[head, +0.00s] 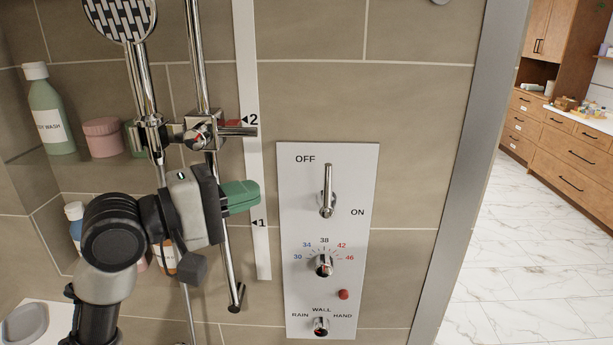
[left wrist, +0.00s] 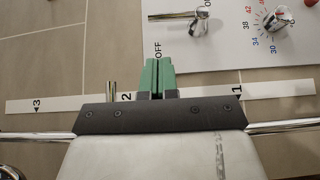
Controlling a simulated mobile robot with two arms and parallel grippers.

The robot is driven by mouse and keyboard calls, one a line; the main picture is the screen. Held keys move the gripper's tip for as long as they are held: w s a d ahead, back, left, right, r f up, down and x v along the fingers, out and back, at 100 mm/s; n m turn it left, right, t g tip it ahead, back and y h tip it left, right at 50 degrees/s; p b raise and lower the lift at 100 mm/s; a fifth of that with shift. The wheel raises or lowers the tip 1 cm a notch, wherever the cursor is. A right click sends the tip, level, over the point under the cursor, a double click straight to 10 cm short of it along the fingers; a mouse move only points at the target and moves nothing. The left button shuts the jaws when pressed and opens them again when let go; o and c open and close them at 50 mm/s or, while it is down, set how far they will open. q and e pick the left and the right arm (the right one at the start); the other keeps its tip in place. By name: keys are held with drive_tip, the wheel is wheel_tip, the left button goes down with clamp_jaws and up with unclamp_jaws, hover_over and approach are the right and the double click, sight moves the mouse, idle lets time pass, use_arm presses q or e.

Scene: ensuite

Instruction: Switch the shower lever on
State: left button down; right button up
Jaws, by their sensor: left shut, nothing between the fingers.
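The shower lever (head: 328,184) is a chrome handle on the white control panel (head: 290,215). It points straight up, beside the OFF mark; the ON mark is to the right of its pivot. In the left wrist view the lever (left wrist: 176,15) shows at the top, its handle pointing left. My left gripper (head: 251,195) has green fingers, shut and empty. It is left of the panel, in front of the white scale strip, apart from the lever. In the left wrist view its fingertips (left wrist: 158,63) are below the lever, by the panel's edge. My right gripper is out of view.
A chrome shower rail (head: 196,60) with a hand shower (head: 122,18) stands left of the panel. A temperature knob (head: 324,265), a red button (head: 343,294) and an outlet selector (head: 321,326) sit below the lever. Bottles stand on shelves at left. The wall right of the panel is clear.

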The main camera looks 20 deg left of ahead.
sight(327, 186)
use_arm(q)
drive_tip(key=p+x, duration=0.3)
drive_tip(key=x, duration=0.6)
drive_tip(key=shift+a, duration=0.1)
drive_tip(key=shift+w+d+f, duration=0.15)
drive_tip(key=shift+w+d, duration=0.25)
drive_tip(key=shift+w, duration=0.1)
